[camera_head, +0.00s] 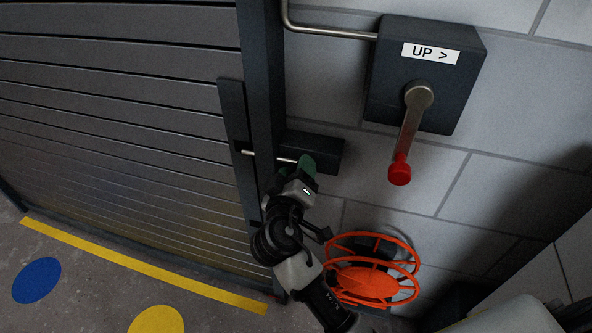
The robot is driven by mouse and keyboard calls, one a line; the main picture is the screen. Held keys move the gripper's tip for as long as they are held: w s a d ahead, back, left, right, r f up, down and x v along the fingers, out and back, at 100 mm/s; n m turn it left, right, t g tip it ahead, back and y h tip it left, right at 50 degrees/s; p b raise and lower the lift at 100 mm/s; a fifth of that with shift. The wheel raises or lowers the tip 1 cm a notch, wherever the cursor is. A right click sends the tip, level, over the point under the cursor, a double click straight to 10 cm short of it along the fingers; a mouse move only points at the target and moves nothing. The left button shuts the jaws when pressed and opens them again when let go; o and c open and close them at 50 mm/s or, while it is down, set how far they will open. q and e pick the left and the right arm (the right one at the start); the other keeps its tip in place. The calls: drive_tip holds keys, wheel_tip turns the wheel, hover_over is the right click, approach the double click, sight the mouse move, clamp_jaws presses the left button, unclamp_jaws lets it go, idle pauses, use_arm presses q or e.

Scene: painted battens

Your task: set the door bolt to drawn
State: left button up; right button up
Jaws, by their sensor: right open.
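The door bolt is a thin metal rod (285,160) with a green knob (307,162), at a dark housing (328,153) on the wall beside the door frame. The rod runs left from the knob toward the frame, and a short bright piece of it shows left of the frame post, at the dark strip on the slatted door (140,130). My right gripper (303,176) is open at the green knob, reaching up from below. Its fingers are small and partly hidden, so contact with the knob cannot be told. My left gripper is not in view.
A dark box (445,95) labelled "UP >" carries a crank with a red handle (400,172). An orange handwheel (368,284) sits low on the wall, close right of my arm. A yellow line (140,265) crosses the floor. The block wall between housing and crank is clear.

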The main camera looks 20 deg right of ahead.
sight(321, 164)
clamp_jaws()
drive_tip(key=shift+s+d, duration=0.25)
drive_tip(key=shift+d, duration=0.1)
drive_tip(key=s+d, duration=0.2)
drive_tip(key=d, duration=0.1)
drive_tip(key=shift+p, duration=0.3)
drive_tip(key=shift+f, duration=0.1)
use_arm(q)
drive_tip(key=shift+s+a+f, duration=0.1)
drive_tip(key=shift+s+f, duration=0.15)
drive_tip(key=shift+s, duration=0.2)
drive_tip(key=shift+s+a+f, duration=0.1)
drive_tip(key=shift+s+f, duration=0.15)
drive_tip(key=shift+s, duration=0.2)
use_arm(e)
drive_tip(key=shift+a, duration=0.1)
drive_tip(key=shift+c, duration=1.8)
unclamp_jaws()
drive_tip(key=o, duration=0.4)
drive_tip(key=shift+c, duration=0.2)
